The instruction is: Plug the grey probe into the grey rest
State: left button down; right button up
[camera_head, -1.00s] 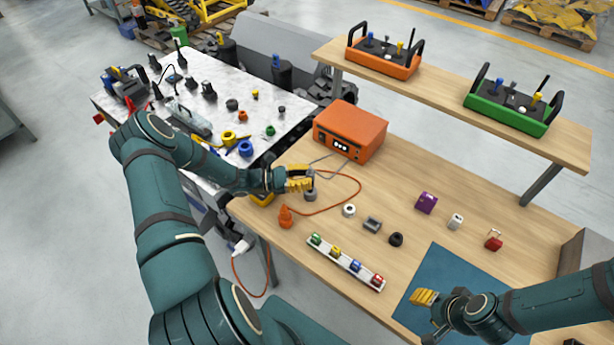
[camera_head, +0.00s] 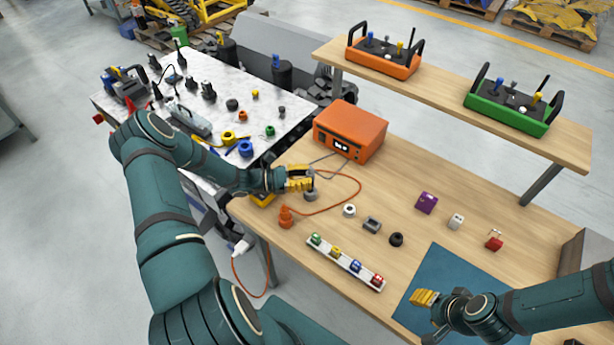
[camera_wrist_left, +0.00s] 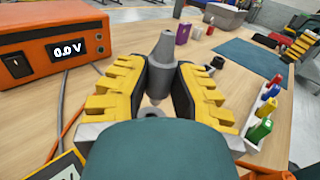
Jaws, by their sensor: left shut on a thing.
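The grey probe (camera_wrist_left: 164,62) is between the yellow fingers of my left gripper (camera_wrist_left: 155,92), which is shut on it.
The orange meter (camera_head: 350,130), reading 0.0 V, stands behind. An orange probe (camera_head: 286,216) stands left of the rest, its cable looping around.

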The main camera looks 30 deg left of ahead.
pick_arm(q)
jog(key=shift+s+f+b, duration=0.1)
jog(key=shift+f+b, duration=0.45)
jog(key=shift+f, duration=0.15)
pick_arm(e)
jog(key=shift+f, duration=0.55)
pick_arm(q)
jog(key=shift+r, duration=0.25)
pick_arm(e)
jog(key=shift+r, duration=0.2)
pick_arm(q)
jog(key=shift+f, duration=0.3)
pick_arm(e)
jog(key=shift+f, duration=0.4)
dwell(0.9)
pick_arm(q)
jog(key=shift+r, duration=0.3)
pick_arm(e)
jog(key=shift+r, duration=0.25)
jog(key=shift+f, duration=0.2)
dwell(1.4)
pick_arm(q)
jog(key=shift+f+b, duration=0.3)
jog(key=shift+b, duration=0.1)
pick_arm(e)
jog(key=shift+f, duration=0.25)
pick_arm(q)
jog(key=shift+r, duration=0.3)
pick_arm(e)
jog(key=shift+r, duration=0.25)
